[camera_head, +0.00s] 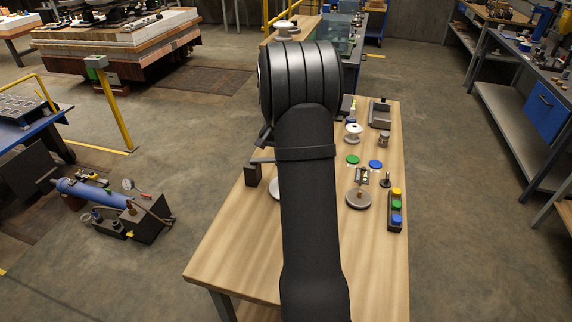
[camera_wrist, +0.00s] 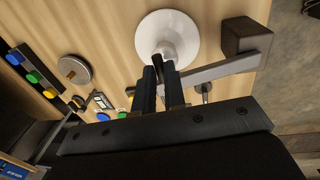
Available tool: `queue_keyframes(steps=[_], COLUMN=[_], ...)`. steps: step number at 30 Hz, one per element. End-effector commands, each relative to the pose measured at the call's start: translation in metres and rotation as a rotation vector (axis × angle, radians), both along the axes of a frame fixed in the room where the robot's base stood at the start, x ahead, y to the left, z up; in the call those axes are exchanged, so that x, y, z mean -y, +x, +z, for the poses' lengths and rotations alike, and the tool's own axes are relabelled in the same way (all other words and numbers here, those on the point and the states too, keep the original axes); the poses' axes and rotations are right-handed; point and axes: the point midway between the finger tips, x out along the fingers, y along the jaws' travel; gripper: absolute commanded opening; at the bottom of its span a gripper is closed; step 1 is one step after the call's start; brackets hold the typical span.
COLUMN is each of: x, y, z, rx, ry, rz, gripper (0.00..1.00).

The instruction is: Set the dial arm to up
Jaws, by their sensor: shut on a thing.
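A round white dial (camera_wrist: 181,25) lies on the wooden bench, at the top middle of the wrist view. In the head view only a sliver of the white dial (camera_head: 273,188) shows beside my arm. My gripper (camera_wrist: 159,67) is over the near edge of the dial, its two dark fingers shut on a small dark upright piece that seems to be part of the dial arm (camera_wrist: 158,57). The fingers hide most of this arm, so I cannot tell which way it points. In the head view my own arm hides the gripper.
A dark block (camera_wrist: 245,36) with a grey bar (camera_wrist: 222,69) reaching towards my fingers stands close on the right. A grey disc (camera_wrist: 74,70) and a button box (camera_wrist: 35,75) are on the left. The bench front (camera_head: 245,260) is clear.

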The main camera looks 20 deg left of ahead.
Motion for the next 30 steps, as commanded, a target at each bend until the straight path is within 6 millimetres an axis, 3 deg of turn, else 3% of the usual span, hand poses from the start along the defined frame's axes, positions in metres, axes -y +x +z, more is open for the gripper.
queue_keyframes(steps=[12, 21, 30], x=[-0.035, -0.067, -0.105], y=[0.0, 0.0, -0.002], z=[0.038, 0.055, 0.059], rx=[0.002, -0.001, -0.003], ry=[-0.398, -0.396, -0.393], rz=[0.002, 0.003, 0.008], gripper=[0.0, 0.0, 0.0])
